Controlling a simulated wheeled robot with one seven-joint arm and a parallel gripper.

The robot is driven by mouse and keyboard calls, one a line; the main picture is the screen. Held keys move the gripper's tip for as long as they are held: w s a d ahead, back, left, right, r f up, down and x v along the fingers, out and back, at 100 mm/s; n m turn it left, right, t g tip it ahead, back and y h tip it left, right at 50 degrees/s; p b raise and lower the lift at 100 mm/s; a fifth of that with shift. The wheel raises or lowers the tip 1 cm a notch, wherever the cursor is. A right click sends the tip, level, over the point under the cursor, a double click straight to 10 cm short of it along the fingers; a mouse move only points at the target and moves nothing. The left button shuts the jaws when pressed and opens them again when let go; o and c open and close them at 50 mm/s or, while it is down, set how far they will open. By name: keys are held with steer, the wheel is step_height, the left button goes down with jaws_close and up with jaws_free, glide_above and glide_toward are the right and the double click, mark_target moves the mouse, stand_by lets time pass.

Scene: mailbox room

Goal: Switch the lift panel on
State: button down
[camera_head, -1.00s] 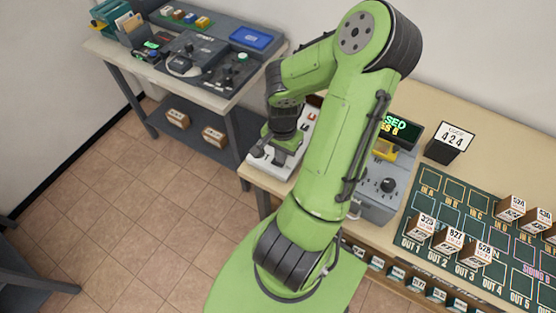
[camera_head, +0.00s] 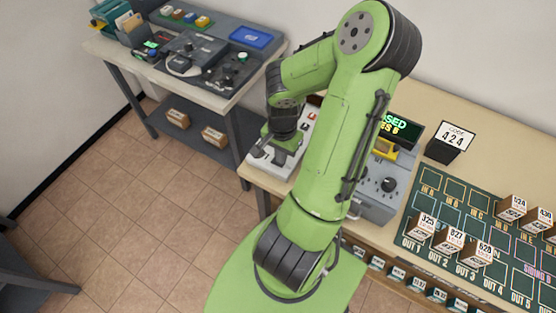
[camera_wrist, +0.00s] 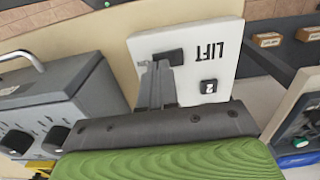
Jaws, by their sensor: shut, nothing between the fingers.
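The lift panel is a white plate marked LIFT (camera_wrist: 228,42) in the wrist view. It carries a dark rectangular piece (camera_wrist: 174,56) and a smaller dark piece with a white mark (camera_wrist: 209,86). My gripper (camera_wrist: 155,67) is shut and empty, its fingertips over the panel beside the dark rectangular piece. I cannot tell whether they touch it. In the head view the white panel (camera_head: 289,160) lies at the near left corner of the right table, partly hidden by my arm. My gripper (camera_head: 264,142) is low over it there.
A grey control box with a dark knob (camera_head: 389,185) stands right of my arm. Beyond it are a code 424 sign (camera_head: 450,142) and a green board (camera_head: 430,181) with several boxes. A second desk (camera_head: 215,92) holds devices at the left. Open tiled floor (camera_head: 150,195) lies in front.

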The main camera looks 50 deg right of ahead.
steer(key=shift+f+b, duration=0.6)
steer(key=shift+f, duration=0.1)
step_height(320, 180, up, 7)
steer(key=p, duration=0.7)
stand_by(0.6)
